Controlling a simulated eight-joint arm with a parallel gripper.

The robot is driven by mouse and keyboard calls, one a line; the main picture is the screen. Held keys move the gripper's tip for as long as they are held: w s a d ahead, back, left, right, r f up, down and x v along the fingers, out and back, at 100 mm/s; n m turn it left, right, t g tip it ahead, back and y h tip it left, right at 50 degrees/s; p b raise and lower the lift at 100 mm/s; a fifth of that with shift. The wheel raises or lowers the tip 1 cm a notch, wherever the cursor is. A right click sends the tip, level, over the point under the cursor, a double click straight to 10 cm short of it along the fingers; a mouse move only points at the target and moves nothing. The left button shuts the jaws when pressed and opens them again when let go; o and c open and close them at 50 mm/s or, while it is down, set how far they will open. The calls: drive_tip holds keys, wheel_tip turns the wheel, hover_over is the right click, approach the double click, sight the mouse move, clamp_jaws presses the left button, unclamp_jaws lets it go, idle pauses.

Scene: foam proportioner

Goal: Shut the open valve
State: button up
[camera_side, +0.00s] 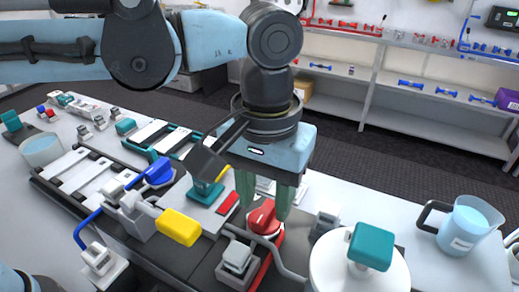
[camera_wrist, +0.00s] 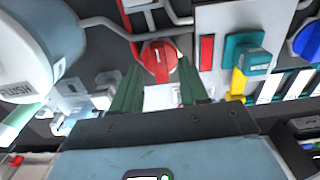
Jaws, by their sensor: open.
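My gripper (camera_side: 263,203) points down with its two green fingers apart. Its fingertips are at the red round knob (camera_side: 264,219), one on each side; I cannot tell whether they touch it. In the wrist view the red knob (camera_wrist: 159,60) shows between the fingertips, with a raised grip bar and a small white mark. Other handles are a yellow one (camera_side: 179,227), a blue one (camera_side: 157,172), a teal one (camera_side: 205,187) and a teal knob (camera_side: 371,246) on a white round lid. Which valve is open cannot be told from these views.
A grey pipe (camera_side: 291,272) runs close beside the red knob. A grey block (camera_side: 238,257) stands in front of it. A jug of blue liquid (camera_side: 466,224) stands at the right. A blue pipe (camera_side: 92,219) rises at the left.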

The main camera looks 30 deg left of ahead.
sight(264, 211)
wheel_tip(264, 211, up, 10)
drive_tip(key=shift+r, duration=0.2)
idle(0.5)
